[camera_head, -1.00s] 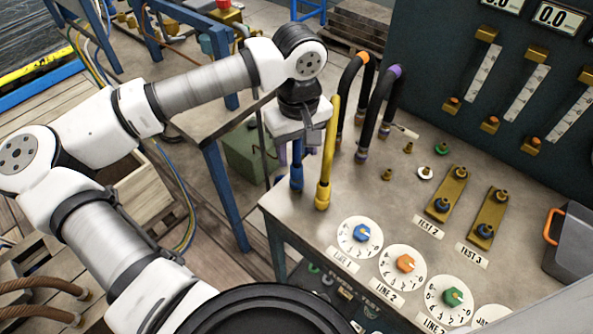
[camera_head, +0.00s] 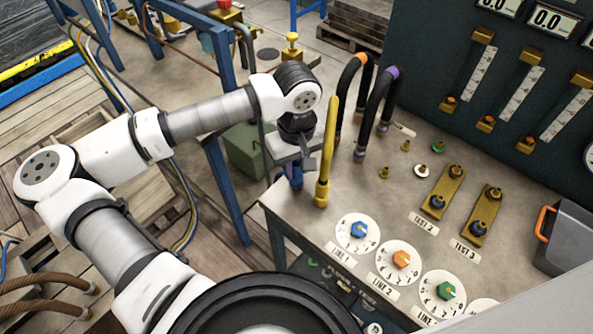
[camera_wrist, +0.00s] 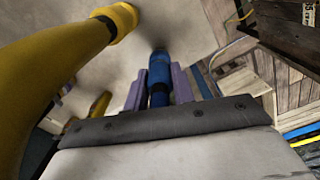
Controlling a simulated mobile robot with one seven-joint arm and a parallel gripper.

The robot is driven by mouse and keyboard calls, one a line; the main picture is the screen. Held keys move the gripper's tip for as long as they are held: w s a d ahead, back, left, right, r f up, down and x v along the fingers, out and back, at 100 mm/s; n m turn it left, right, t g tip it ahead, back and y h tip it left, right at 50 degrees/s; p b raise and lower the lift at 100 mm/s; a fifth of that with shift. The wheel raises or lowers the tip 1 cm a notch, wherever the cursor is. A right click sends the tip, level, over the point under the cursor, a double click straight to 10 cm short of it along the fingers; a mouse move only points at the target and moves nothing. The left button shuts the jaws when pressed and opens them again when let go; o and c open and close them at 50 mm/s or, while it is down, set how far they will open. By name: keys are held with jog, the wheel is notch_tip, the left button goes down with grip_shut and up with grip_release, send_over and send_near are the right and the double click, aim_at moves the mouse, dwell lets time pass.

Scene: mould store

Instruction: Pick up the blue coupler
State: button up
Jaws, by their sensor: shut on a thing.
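The blue coupler (camera_wrist: 157,70) stands at the near left corner of the grey bench (camera_head: 345,195). In the wrist view it sits between the two purple fingers of my gripper (camera_wrist: 160,82), which are shut on it. In the head view the coupler (camera_head: 297,181) shows only in part below my wrist, with my gripper (camera_head: 293,172) around it. Most of it is hidden there. I cannot tell whether its lower end touches the bench.
A yellow hose (camera_head: 327,150) stands close on the right of my gripper and fills the left of the wrist view (camera_wrist: 45,75). Black hoses with orange (camera_head: 361,58) and purple (camera_head: 391,72) bands arch behind. Dials (camera_head: 358,231) and brass blocks (camera_head: 442,192) lie further right.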

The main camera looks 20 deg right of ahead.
grip_shut()
jog(key=shift+r, duration=0.15)
notch_tip(320, 180, up, 20)
jog(key=b, duration=0.3)
jog(key=shift+b, duration=0.4)
jog(key=shift+f, duration=0.2)
